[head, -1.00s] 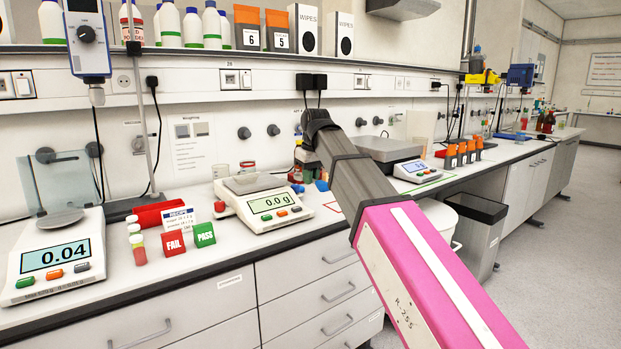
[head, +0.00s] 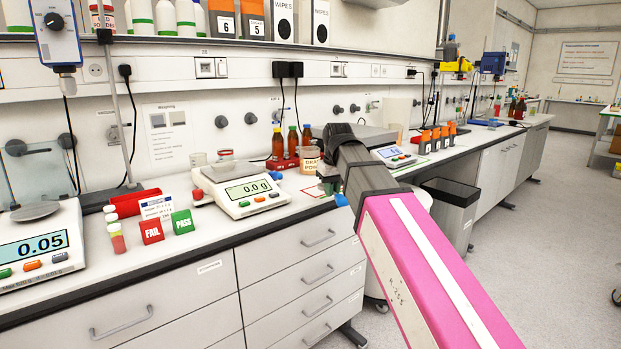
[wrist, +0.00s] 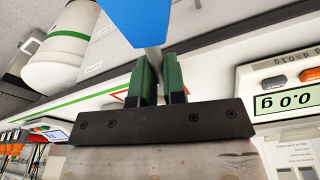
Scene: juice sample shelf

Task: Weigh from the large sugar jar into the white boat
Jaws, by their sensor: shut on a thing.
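My gripper (wrist: 158,68) is shut in the wrist view, its green fingers closed on the thin grey handle of a blue scoop (wrist: 150,18). In the head view my arm hides most of the gripper; a bit of the blue scoop (head: 341,199) shows beside it, near the bench's front edge. The middle balance (head: 240,190) reads 0.0 g and stands left of my gripper; it also shows at the right of the wrist view (wrist: 285,98). I cannot make out the large sugar jar or the white boat for certain.
A labelled powder jar (head: 310,160) and a red rack (head: 282,164) with brown bottles stand behind my arm. FAIL (head: 151,231) and PASS (head: 183,222) signs stand left of the middle balance. The left balance (head: 40,246) reads 0.05. A grey bin (head: 452,197) stands right of the drawers.

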